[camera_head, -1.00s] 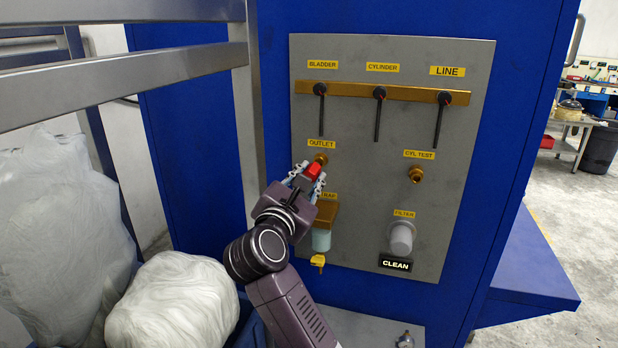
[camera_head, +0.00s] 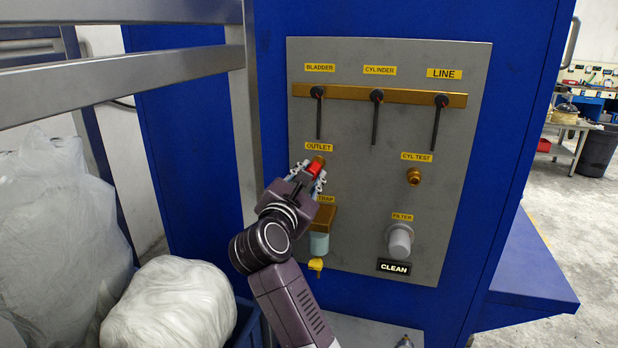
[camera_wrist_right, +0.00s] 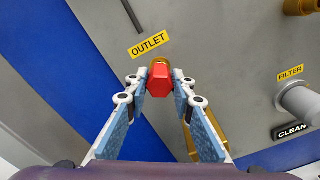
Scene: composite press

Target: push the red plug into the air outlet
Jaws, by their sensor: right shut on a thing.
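The red plug (camera_head: 314,168) is between the fingertips of my right gripper (camera_head: 308,176), which is shut on it. It also shows in the right wrist view (camera_wrist_right: 160,76), just below the OUTLET label. The brass air outlet (camera_head: 319,159) is on the grey panel, right in front of the plug. In the right wrist view only a bit of the outlet's brass (camera_wrist_right: 161,60) shows behind the plug. The plug mostly hides the outlet, so I cannot tell whether it is seated or only touching. My left gripper is not in view.
The grey panel (camera_head: 455,180) carries three black levers on a brass bar (camera_head: 400,96), a brass CYL TEST fitting (camera_head: 413,177), a filter (camera_head: 399,240) and a trap (camera_head: 319,243) below my gripper. A metal frame (camera_head: 110,75) and white bags (camera_head: 170,305) stand at left.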

